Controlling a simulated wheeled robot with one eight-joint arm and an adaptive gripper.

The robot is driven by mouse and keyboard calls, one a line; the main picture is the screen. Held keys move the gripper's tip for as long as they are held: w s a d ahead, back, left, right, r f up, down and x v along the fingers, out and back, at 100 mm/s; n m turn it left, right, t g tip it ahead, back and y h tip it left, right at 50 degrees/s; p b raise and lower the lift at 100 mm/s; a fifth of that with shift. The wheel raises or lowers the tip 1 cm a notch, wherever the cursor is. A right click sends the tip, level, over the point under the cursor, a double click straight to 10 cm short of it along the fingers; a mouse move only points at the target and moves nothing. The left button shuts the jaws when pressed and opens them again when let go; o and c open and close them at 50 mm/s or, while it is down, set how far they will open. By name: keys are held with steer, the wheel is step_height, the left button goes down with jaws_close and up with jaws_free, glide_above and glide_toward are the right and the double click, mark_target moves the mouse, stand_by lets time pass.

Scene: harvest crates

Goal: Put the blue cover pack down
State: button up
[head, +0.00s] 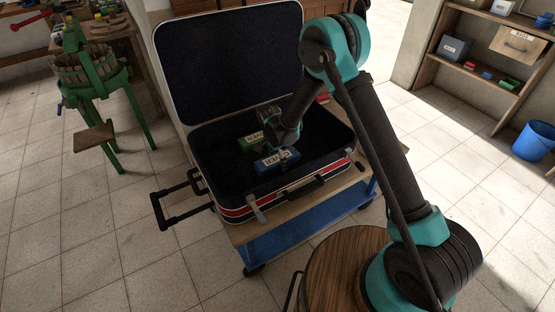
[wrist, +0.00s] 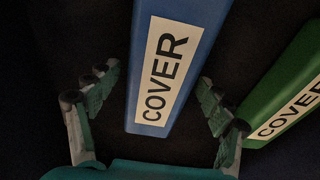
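The blue cover pack (head: 277,161) with a white "COVER" label lies in the open black suitcase (head: 240,212), near its front wall. In the wrist view the blue pack (wrist: 185,65) runs between my fingers. My gripper (wrist: 158,78) is open, with a dark gap visible between each finger and the pack's sides. In the head view my gripper (head: 279,137) is down inside the suitcase, just above and behind the blue pack; its fingertips are hard to make out there.
A green cover pack (head: 248,141) lies beside the blue one, right of my fingers in the wrist view (wrist: 290,95). The suitcase lid (head: 228,60) stands up behind. The suitcase rests on a blue-framed cart (head: 300,236). A round wooden top (head: 335,270) stands in front.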

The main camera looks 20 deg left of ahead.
mark_target(274, 160)
step_height(274, 160, up, 12)
steer(key=s+a, duration=0.1)
steer(key=w+d+r+n, duration=0.1)
steer(key=d+r, duration=0.3)
steer(key=d, duration=0.4)
steer(key=w+d+r+n, duration=0.1)
steer(key=d+r, duration=0.3)
steer(key=d, duration=0.4)
steer(key=s+d+r+n+t, duration=0.1)
steer(key=s+d, duration=0.2)
steer(key=d, duration=0.4)
steer(key=s+d+r+n+y, duration=0.1)
steer(key=s+d+r, duration=0.15)
steer(key=d, duration=0.45)
steer(key=s+d+r+n+t, duration=0.1)
steer(key=s+d, duration=0.3)
steer(key=d, duration=0.4)
steer(key=s+d+f+n, duration=0.2)
steer(key=s+d+n, duration=0.1)
steer(key=s+d, duration=0.5)
steer(key=shift+s+d+f+t, duration=0.15)
steer(key=shift+s+f+t, duration=0.2)
steer(key=shift+s, duration=0.6)
steer(key=shift+c, duration=0.3)
